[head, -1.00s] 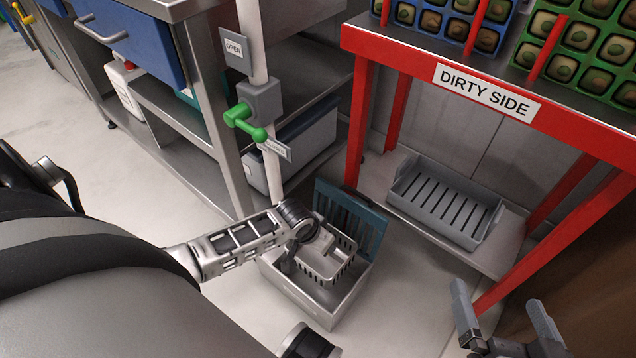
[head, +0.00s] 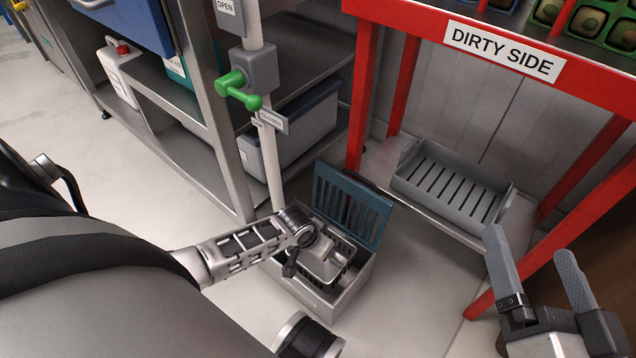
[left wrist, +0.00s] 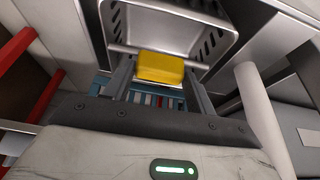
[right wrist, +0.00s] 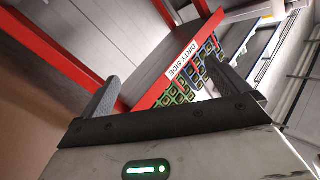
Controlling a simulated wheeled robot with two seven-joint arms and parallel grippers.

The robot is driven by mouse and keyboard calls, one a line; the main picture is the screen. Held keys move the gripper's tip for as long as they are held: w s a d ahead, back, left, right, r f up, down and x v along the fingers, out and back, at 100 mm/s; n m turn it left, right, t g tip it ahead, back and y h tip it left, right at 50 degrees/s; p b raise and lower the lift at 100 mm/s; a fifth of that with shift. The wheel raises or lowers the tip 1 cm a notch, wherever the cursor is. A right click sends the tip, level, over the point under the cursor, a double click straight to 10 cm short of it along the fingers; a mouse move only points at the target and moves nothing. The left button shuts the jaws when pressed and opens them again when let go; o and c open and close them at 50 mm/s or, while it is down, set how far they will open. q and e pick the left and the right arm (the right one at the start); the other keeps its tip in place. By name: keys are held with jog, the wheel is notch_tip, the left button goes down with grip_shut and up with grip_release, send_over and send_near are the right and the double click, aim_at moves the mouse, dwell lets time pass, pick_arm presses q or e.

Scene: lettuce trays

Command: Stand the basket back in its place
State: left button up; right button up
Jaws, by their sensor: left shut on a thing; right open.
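The basket (head: 345,276), a light grey metal strainer with slots, is inside or just over the opening of the floor box (head: 347,306); my left arm hides part of it. The teal slatted lid (head: 350,207) stands open behind the box. My left gripper (head: 318,262) is over the box. In the left wrist view it is shut on the yellow grip (left wrist: 160,68) of the basket (left wrist: 165,28). I cannot tell whether the basket touches the bottom. My right gripper (head: 538,268) is open and empty, off to the right of the box.
A red table (head: 400,20) marked DIRTY SIDE stands at the right, with a grey slotted tray (head: 450,190) on its low shelf. A white post with a green valve handle (head: 238,90) rises behind the box. Steel shelving is at the left. Floor right of the box is clear.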

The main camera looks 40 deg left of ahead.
pick_arm(q)
notch_tip(320, 180, down, 4)
jog(key=b, duration=0.3)
jog(key=shift+f, duration=0.2)
jog(key=shift+w+f+b, duration=0.1)
jog(key=shift+f+b, duration=0.35)
jog(key=shift+f, duration=0.15)
jog(key=shift+f+b, duration=0.55)
jog(key=shift+f, duration=0.3)
pick_arm(e)
notch_tip(320, 180, up, 9)
jog(key=n+t+y, duration=0.3)
jog(key=n+y, duration=0.3)
jog(key=n, duration=0.3)
jog(key=shift+d+f+t, duration=0.15)
jog(key=shift+d+t, duration=0.1)
jog(key=shift+t, duration=0.15)
